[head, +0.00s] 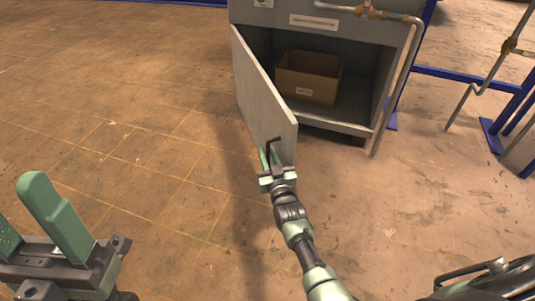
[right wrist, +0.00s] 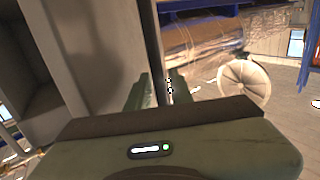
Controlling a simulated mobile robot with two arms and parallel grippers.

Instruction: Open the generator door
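The generator door (head: 262,95) is a grey panel on the cabinet, hinged at its left side. It stands swung outward, and the cabinet's inside shows. A dark handle (head: 271,146) sits near the door's free edge. My right gripper (head: 269,155) is at this handle, with its green fingers close together around it. In the right wrist view the fingers (right wrist: 160,85) show beside the door's edge, with the handle (right wrist: 169,86) partly hidden between them. My left gripper (head: 20,208) is at the lower left, empty, its fingers apart, far from the door.
The grey cabinet (head: 318,40) holds an open cardboard box (head: 308,80) on its floor. A pipe (head: 397,90) runs down its right side, and blue frames (head: 490,132) stand further right. The tiled floor (head: 130,110) left of the door is clear.

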